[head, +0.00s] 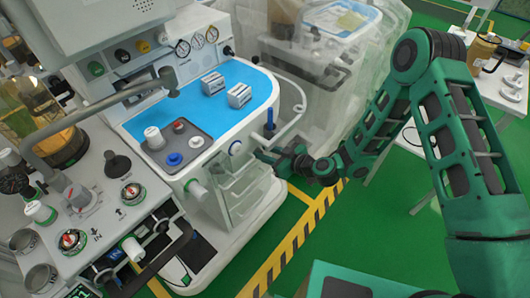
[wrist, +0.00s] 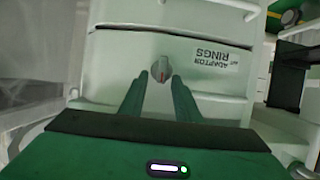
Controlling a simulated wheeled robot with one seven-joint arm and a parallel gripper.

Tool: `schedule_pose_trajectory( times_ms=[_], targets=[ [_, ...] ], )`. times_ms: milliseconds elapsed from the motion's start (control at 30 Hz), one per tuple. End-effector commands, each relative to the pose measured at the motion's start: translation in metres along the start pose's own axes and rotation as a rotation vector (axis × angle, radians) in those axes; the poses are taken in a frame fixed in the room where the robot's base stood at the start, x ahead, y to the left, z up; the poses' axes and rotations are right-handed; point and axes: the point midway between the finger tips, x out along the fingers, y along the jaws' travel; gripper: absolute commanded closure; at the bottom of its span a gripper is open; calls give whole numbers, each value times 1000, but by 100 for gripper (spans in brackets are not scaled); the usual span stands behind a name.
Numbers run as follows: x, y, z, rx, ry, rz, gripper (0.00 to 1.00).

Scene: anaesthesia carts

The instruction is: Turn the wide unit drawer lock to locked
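In the wrist view, a small grey lock knob (wrist: 160,70) with a reddish mark sits on a pale drawer front (wrist: 125,55), left of an upside-down "ADAPTOR RINGS" label (wrist: 216,57). My gripper (wrist: 160,76) is open, with one green finger on each side of the knob. Gaps show between the knob and both fingertips; the exact depth between them is hard to tell. In the head view, my gripper (head: 264,157) reaches the side of the cart with the blue top (head: 200,92), near its drawers (head: 245,188). The knob cannot be made out there.
A white curved rail (head: 297,115) stands out from the cart above my gripper. A covered cart (head: 335,75) stands behind. Green floor with a yellow-black stripe (head: 290,245) is open in front.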

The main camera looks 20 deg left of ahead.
Motion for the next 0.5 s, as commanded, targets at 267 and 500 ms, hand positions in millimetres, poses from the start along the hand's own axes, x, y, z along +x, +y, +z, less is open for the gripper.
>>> schedule_pose_trajectory(
  times_ms=[267, 500],
  targets=[
    [0, 0, 0, 0, 0, 0, 100],
    [0, 1, 0, 2, 0, 0, 100]
  ],
)
